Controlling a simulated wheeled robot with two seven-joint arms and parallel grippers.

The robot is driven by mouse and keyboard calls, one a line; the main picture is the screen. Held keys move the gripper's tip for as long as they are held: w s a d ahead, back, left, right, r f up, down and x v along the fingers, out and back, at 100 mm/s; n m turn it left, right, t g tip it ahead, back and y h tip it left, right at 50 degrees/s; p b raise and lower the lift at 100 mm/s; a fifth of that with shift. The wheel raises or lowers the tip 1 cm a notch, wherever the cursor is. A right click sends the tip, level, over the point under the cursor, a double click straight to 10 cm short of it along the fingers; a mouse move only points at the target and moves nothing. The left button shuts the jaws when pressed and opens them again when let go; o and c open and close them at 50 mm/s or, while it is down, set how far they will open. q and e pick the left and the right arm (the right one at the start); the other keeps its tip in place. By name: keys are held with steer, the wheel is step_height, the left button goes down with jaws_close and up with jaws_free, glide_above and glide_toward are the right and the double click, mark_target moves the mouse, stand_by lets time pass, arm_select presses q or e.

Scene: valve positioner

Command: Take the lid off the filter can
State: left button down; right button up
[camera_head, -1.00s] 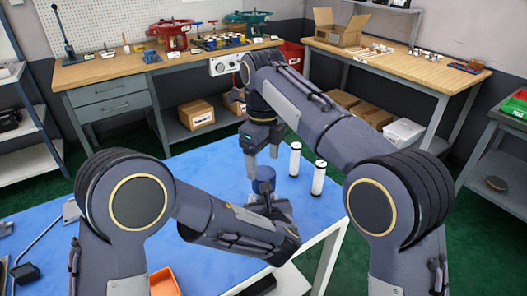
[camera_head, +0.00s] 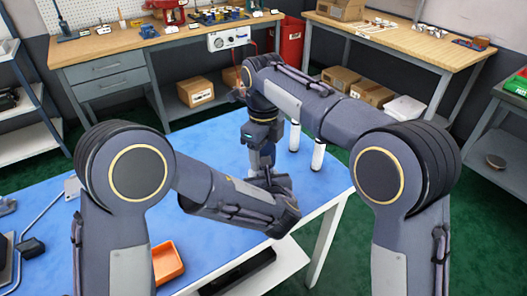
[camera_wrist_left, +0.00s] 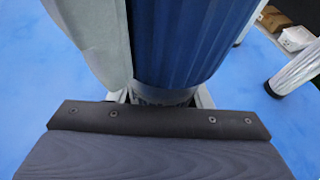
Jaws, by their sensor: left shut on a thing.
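The filter can shows in the left wrist view as a blue ribbed cylinder (camera_wrist_left: 190,40) above a narrow grey band (camera_wrist_left: 160,96). My left gripper (camera_head: 272,180) is shut on its lower part, low over the blue table. In the head view the can is almost wholly hidden behind my grippers. My right gripper (camera_head: 260,155) is down over the can from above. One of its grey fingers (camera_wrist_left: 95,40) stands close along the blue part in the left wrist view; whether it presses on it cannot be told. Its other finger is hidden there.
Two white cylinders (camera_head: 294,136) (camera_head: 318,155) stand on the blue table (camera_head: 210,140) just right of the grippers. An orange tray (camera_head: 167,262) lies near the front edge. Tools lie at the left. Wooden benches (camera_head: 160,42) stand behind.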

steer(key=c, duration=0.3)
steer(key=n, duration=1.4)
steer(key=shift+n, duration=0.4)
steer(key=n, duration=0.7)
steer(key=shift+n, duration=0.4)
steer(key=n, duration=0.7)
steer(key=shift+n, duration=0.4)
steer(key=n, duration=0.5)
steer(key=shift+r, duration=0.1)
steer(key=n, duration=0.2)
steer(key=shift+n, duration=0.4)
steer(key=n, duration=1.5)
steer(key=shift+n, duration=0.4)
